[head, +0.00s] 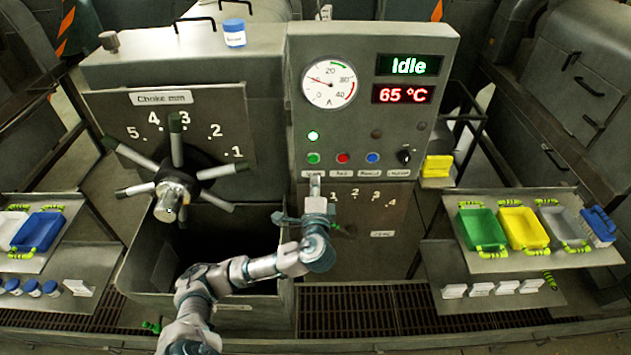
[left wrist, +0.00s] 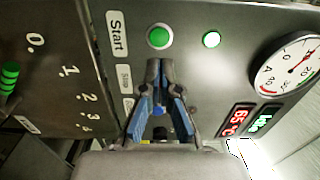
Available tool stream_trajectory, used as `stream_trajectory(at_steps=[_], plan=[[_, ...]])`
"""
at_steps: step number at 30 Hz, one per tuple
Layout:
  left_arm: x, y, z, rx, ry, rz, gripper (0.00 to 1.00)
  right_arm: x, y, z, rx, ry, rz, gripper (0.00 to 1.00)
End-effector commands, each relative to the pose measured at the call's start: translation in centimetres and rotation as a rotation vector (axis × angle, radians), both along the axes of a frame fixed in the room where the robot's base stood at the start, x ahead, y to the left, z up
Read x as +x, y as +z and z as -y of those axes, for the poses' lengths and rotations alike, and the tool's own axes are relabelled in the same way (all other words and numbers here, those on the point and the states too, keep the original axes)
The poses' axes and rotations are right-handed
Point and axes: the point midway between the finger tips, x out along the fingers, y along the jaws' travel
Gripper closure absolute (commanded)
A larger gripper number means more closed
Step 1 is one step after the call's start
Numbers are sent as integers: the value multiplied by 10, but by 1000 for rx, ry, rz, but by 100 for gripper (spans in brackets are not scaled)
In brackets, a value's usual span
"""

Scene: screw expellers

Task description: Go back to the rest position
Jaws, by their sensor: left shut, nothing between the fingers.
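My left gripper (head: 315,182) is in front of the control panel (head: 455,50), just below the green Start button (head: 313,158). Its arm comes in from the lower left. In the left wrist view my left gripper (left wrist: 158,68) has its fingertips together with nothing between them. There the tips are close to the green button (left wrist: 159,37), and I cannot tell whether they touch the panel. A green lamp (left wrist: 211,40) is lit beside the button. The display (head: 408,65) reads "Idle" and the one below reads 65 °C. My right gripper is not in view.
A choke wheel (head: 172,189) with several spokes sticks out at the left, above an open bin (head: 140,270). A shelf with a green tray (head: 481,228), a yellow tray (head: 523,228) and a grey tray (head: 562,226) stands at the right. A blue tray (head: 40,230) is at the far left.

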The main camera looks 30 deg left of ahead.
Motion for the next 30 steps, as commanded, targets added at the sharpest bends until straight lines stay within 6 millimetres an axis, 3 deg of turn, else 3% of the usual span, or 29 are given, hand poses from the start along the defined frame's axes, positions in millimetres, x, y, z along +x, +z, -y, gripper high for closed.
stream_trajectory(at_steps=[20,23,25,28,30], plan=[[-1,-4,2,-9,-3,-7,100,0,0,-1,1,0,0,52],[-6,-31,10,-81,-22,-51,100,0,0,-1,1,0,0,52],[-16,-66,20,-185,-40,-110,100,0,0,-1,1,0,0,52],[-45,-134,41,-404,-49,-230,100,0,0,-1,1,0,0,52],[-75,-183,56,-581,-31,-320,100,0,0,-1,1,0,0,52]])
